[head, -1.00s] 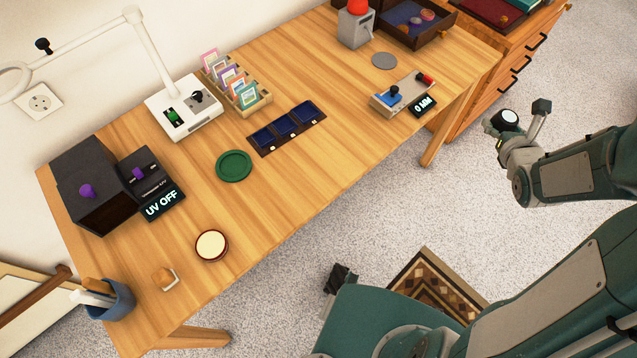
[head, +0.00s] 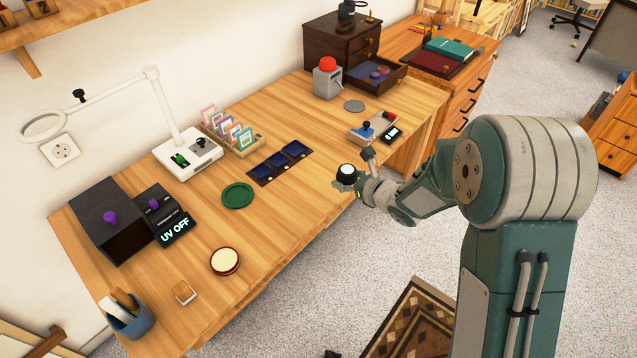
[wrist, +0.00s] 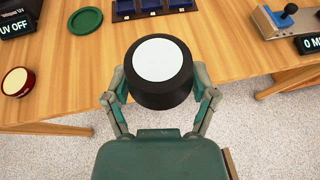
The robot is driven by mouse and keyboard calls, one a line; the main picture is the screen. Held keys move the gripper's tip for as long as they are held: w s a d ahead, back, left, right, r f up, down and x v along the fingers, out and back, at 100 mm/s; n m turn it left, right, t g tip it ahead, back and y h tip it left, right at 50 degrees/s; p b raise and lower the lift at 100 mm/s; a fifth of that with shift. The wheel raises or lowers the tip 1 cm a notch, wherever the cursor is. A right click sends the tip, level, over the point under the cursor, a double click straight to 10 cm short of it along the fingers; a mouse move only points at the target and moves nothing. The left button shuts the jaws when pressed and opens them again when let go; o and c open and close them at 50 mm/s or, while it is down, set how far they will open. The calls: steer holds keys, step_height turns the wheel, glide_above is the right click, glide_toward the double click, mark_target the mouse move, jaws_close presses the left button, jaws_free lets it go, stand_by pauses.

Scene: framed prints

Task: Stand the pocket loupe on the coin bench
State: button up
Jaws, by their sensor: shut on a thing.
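The pocket loupe is a short black cylinder with a white round top (head: 347,170); it fills the middle of the wrist view (wrist: 160,62). My gripper (head: 350,182) is shut on it, with one finger on each side in the wrist view (wrist: 160,92). The loupe looks roughly upright, white face up. The coin bench is the long light-wood table (head: 290,205). In the head view the loupe overlaps the bench's front edge; I cannot tell its height above the top. Its underside is hidden.
A blue coin tray (head: 280,162), green round mat (head: 237,195) and cream-topped round box (head: 225,261) lie on the bench. A thickness gauge (head: 368,133) stands to the right. A UV box (head: 112,228) and lamp base (head: 188,157) are farther left. Bare wood lies between tray and front edge.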

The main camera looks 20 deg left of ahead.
steer(key=shift+w+a+f, duration=0.1)
steer(key=shift+a+f, duration=0.05)
steer(key=shift+a, duration=0.25)
steer(key=w+a+f, duration=0.9)
steer(key=shift+a+f, duration=0.15)
steer(key=shift+f, duration=0.1)
steer(key=shift+w+f, duration=0.15)
steer(key=shift+f, duration=1.45)
steer(key=o, duration=1)
steer(key=shift+f, duration=0.1)
